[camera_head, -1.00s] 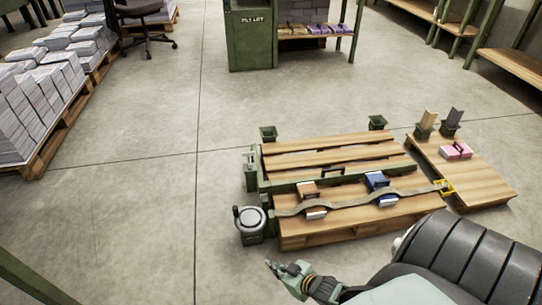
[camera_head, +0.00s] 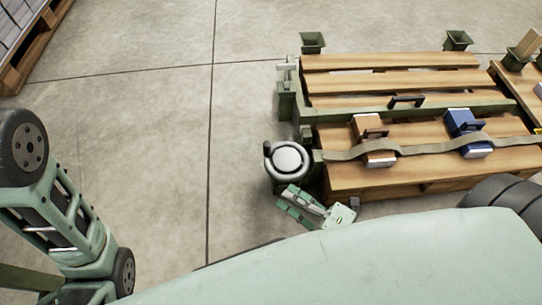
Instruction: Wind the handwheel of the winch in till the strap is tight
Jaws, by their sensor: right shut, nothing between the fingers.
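The slatted wooden pallet (camera_head: 400,80) has green corner sockets (camera_head: 312,42) and a green bar with a black handle (camera_head: 407,101) across it. Another pallet stands at the far right. Stacks of paper on a pallet are at the top left. The floor left of the winch is clear.

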